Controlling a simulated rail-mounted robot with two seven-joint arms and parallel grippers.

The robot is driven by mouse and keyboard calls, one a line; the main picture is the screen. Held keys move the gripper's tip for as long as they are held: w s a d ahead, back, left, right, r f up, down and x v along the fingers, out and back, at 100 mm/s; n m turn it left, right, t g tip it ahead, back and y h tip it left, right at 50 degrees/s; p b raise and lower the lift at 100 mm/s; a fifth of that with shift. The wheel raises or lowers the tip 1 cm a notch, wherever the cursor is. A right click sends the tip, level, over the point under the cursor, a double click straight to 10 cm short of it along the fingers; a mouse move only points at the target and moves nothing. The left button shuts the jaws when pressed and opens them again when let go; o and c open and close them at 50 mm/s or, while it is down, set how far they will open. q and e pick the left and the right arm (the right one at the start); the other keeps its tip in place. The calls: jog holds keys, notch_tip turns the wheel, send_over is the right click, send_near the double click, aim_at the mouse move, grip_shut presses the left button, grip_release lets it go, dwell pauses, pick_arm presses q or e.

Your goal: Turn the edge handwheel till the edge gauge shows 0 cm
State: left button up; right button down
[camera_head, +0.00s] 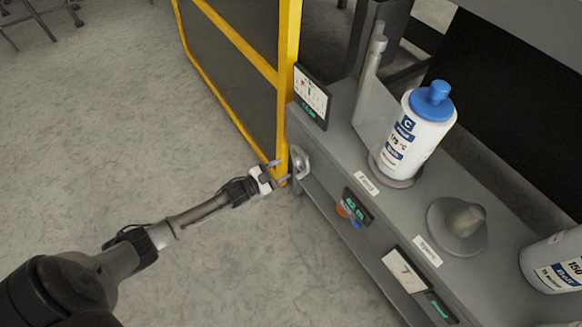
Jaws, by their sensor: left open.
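A silver handwheel (301,162) sticks out from the left end of the grey machine, just beyond my gripper. My left gripper (281,172) is open, its two fingers pointing at the handwheel's near side; I cannot tell whether they touch it. A gauge panel (311,95) with a white face stands above the handwheel, with a small green readout under it that is too small to read. A second gauge (406,270) is on the machine's front. I cannot tell for certain which one is the edge gauge. My right gripper is out of view.
A yellow-framed panel (235,40) stands behind my gripper.

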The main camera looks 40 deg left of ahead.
aim_at(294, 162)
pick_arm(q)
jog(key=shift+b+x, duration=0.75)
jog(key=shift+x, duration=1.5)
jog(key=shift+c, duration=0.5)
jog(key=c, duration=0.5)
jog(key=shift+c, duration=0.2)
jog(key=shift+m, duration=0.3)
